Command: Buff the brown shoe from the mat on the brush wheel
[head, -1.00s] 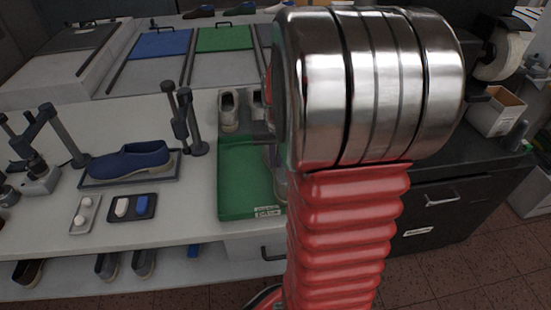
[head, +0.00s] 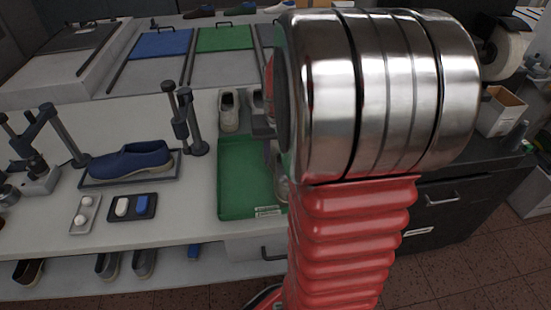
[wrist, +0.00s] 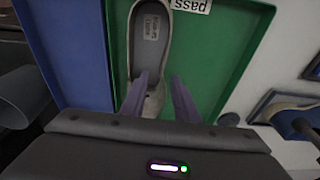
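In the wrist view my gripper (wrist: 160,76) is open, its two fingers apart. The left finger overlaps the shoe's edge; a gap shows before the right finger. I cannot tell if either touches. In the head view the green tray (head: 238,165) is partly hidden by my arm, and my gripper is mostly hidden. No clearly brown shoe lies on a mat; a dark brown shoe (head: 28,271) is on the lower shelf. I cannot make out the brush wheel.
A blue shoe (head: 130,160) sits on a dark mat left of the tray, beside a post stand (head: 187,125). Beige shoes (head: 229,112) stand at the tray's back. A small black tray (head: 132,207) holds two blocks. A blue tray (wrist: 65,50) adjoins the green one.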

